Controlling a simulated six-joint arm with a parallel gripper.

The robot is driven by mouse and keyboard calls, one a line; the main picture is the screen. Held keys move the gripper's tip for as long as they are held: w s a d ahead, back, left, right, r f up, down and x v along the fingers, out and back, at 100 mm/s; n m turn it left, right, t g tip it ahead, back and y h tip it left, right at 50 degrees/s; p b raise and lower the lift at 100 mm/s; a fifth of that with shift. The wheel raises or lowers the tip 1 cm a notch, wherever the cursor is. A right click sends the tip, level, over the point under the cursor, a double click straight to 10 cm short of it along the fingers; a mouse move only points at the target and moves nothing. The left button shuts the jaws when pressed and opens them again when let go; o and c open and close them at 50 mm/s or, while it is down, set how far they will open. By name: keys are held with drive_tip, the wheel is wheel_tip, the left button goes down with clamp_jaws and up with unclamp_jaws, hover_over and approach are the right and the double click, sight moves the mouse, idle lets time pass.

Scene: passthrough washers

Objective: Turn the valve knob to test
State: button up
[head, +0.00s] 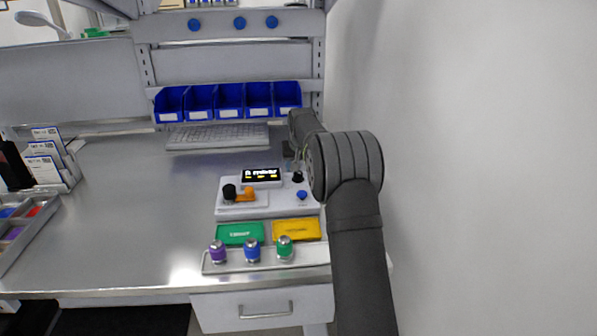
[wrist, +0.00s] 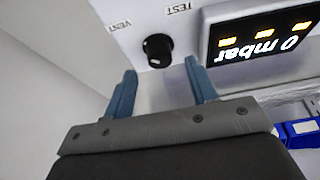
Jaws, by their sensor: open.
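The black valve knob (wrist: 157,46) stands on a white panel in the wrist view, with the printed words VENT (wrist: 119,25) and TEST (wrist: 177,8) beside it. A small white mark shows on the knob; I cannot tell which label it points to. In the head view the knob (head: 298,177) is at the right of the white test unit (head: 280,211). The display (wrist: 262,40) beside it reads 0 mbar. My gripper (wrist: 160,67) is open, its two blue fingers spread and the knob just beyond the gap between their tips. Contact is not visible.
The unit also carries an orange part (head: 246,194), a black cylinder (head: 229,192) and a blue button (head: 302,195). Green (head: 240,233) and yellow (head: 296,229) boxes and a tray (head: 318,256) with three coloured capped parts lie in front. Blue bins (head: 230,101) stand behind; a wall is at right.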

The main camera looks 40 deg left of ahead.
sight(298, 173)
drive_tip(key=shift+x, duration=1.65)
drive_tip(key=c, duration=1)
drive_tip(key=shift+o, duration=0.2)
